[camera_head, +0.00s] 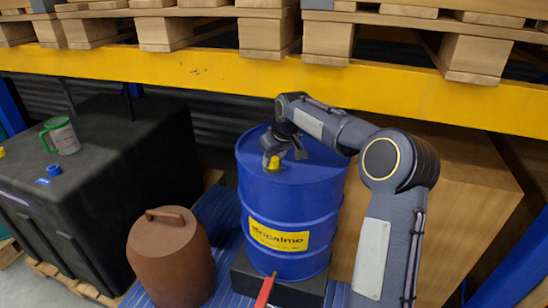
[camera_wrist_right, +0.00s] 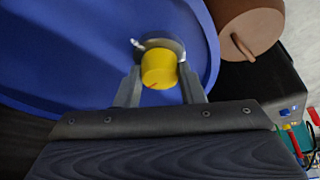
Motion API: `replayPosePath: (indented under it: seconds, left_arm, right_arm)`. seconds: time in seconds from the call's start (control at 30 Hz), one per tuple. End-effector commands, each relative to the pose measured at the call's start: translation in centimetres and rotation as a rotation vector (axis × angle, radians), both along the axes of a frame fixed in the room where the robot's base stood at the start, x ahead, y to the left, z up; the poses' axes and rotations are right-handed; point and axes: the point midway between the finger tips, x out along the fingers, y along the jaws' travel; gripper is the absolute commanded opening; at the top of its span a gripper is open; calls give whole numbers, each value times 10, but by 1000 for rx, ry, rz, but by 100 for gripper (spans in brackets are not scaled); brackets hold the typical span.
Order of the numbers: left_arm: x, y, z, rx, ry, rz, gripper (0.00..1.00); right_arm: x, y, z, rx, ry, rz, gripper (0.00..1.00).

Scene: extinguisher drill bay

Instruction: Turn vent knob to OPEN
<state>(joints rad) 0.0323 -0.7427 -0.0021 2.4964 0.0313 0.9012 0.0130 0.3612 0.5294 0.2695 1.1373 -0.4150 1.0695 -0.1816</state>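The yellow vent knob (camera_head: 273,163) sits on the top of the blue drum (camera_head: 290,210). In the right wrist view the knob (camera_wrist_right: 159,69) stands on a round grey metal base with a small pale pointer at its upper left. A short dark mark shows at the knob's near edge. My right gripper (camera_head: 283,150) is over the drum top at the knob. In the wrist view its two fingers (camera_wrist_right: 160,80) are spread, one on each side of the knob, with narrow gaps seeming to show. No OPEN lettering is readable. My left gripper is out of view.
A yellow rack beam (camera_head: 200,75) with wooden pallets runs above the drum. A brown lidded container (camera_head: 170,262) stands left of the drum. A black tank (camera_head: 110,150) bears a green-handled mug (camera_head: 62,137). A large cardboard box (camera_head: 455,190) stands behind my right arm.

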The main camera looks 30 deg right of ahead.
Motion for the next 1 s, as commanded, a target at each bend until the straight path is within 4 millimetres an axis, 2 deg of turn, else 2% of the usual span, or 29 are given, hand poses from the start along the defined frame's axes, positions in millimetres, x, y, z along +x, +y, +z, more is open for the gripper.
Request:
replayPosePath:
  seconds: [0.03, 0.1, 0.47, 0.67, 1.0]
  left_arm:
    - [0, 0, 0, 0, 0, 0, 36]
    - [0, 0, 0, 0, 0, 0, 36]
    - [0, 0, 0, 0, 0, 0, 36]
    - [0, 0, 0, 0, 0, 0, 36]
    - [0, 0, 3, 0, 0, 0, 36]
  right_arm:
    - [0, 0, 0, -1, 0, 0, 20]
    - [0, 0, 0, -1, 0, 0, 13]
    - [0, 1, 1, -2, 0, -67, 12]
    - [0, 2, 1, -4, -2, -197, 12]
    - [1, 4, 2, -4, -2, -514, 12]
